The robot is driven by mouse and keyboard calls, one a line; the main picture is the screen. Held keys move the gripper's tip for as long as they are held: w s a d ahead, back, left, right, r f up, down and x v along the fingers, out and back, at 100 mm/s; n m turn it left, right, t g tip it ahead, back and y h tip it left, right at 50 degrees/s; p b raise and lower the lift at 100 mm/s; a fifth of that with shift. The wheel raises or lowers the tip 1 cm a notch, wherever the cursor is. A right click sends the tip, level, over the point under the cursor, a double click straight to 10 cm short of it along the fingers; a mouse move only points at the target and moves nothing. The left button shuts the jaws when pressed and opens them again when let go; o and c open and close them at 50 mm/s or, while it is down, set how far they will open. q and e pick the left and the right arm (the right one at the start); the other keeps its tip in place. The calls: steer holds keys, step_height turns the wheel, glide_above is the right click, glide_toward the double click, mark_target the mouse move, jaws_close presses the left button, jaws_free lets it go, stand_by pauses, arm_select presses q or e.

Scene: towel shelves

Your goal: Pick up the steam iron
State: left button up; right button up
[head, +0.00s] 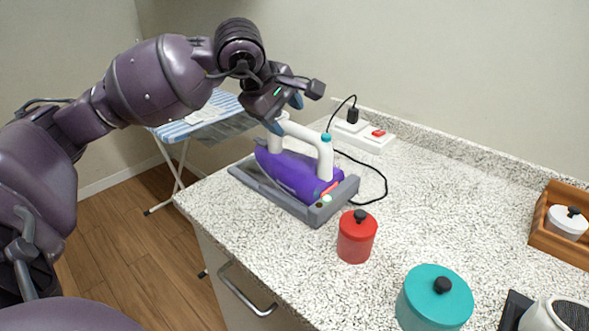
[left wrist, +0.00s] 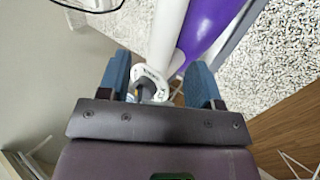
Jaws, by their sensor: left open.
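The steam iron (head: 290,172) has a purple body and a white handle with a teal button. It rests in a grey stand (head: 318,213) on the speckled counter. My left gripper (head: 284,114) is above the back end of the handle, fingers pointing down. In the left wrist view, its blue fingers (left wrist: 158,82) are apart, with part of the white handle (left wrist: 166,35) between and beyond them. The purple body (left wrist: 205,25) shows beside the handle. I cannot tell whether a finger touches the handle. My right gripper is not in view.
A red canister (head: 357,238) and a teal pot (head: 435,300) stand in front of the iron. A power strip (head: 362,134) with a black cord lies behind it. A wooden box (head: 562,225) is at the far right. An ironing board (head: 205,118) stands left of the counter.

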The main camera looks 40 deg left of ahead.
mark_target(289, 125)
arm_select(q)
steer(key=shift+a+b+x, duration=0.15)
steer(key=shift+b+x, duration=0.15)
steer(key=shift+x, duration=1.05)
steer(key=shift+a+b+x, duration=0.2)
steer(key=shift+b+x, duration=0.05)
steer(key=shift+x, duration=1.1)
steer(key=shift+s, duration=0.2)
steer(key=shift+c, duration=0.7)
jaws_close()
steer(key=shift+r, duration=0.1)
